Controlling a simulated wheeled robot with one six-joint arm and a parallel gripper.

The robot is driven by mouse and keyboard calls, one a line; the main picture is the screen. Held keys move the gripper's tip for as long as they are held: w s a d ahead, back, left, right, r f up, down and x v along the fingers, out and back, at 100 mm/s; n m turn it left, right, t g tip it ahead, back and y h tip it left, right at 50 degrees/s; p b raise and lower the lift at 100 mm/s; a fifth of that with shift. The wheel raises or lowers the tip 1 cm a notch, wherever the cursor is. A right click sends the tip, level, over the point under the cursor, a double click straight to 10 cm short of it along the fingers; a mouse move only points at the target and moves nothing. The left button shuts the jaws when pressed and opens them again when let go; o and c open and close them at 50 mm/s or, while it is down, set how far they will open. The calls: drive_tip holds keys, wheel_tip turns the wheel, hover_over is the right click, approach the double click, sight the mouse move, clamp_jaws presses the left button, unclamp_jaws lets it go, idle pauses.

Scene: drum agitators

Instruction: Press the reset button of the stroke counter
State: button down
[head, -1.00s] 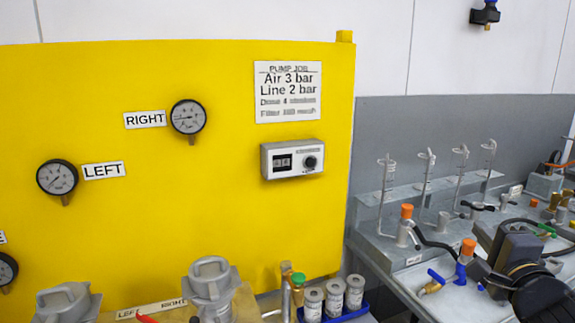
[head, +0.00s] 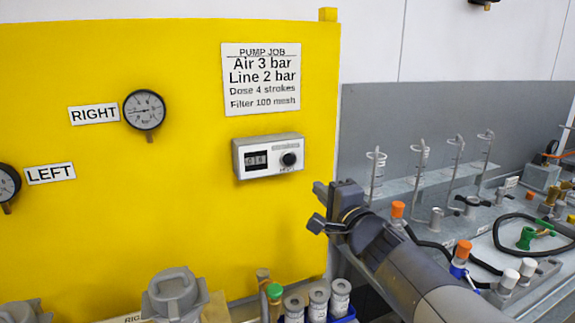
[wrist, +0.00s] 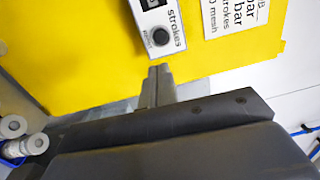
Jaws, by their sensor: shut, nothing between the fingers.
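The stroke counter (head: 268,157) is a pale grey box on the yellow panel, with a small dark number window on its left. Its round black reset button (head: 289,159) is on the right of its face. In the wrist view, part of the counter (wrist: 146,20) and the button (wrist: 160,37) show at the top, with "strokes" lettering beside them. My gripper (wrist: 158,72) is shut and empty, its fingertips just below the button in that view and apart from it. In the head view, my arm reaches in from the lower right, its end below and right of the counter.
A job sign (head: 261,78) hangs above the counter, and a gauge (head: 144,110) is to its left. Small jars (head: 318,304) in a blue tray stand below. A bench (head: 420,215) with hooks, valves and hoses lies right. The panel around the counter is clear.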

sight(289, 161)
drive_tip(key=shift+w, duration=0.1)
drive_tip(key=x, duration=1.3)
drive_tip(key=shift+w+a, duration=0.15)
drive_tip(key=shift+w, duration=0.2)
drive_tip(key=shift+w, duration=0.1)
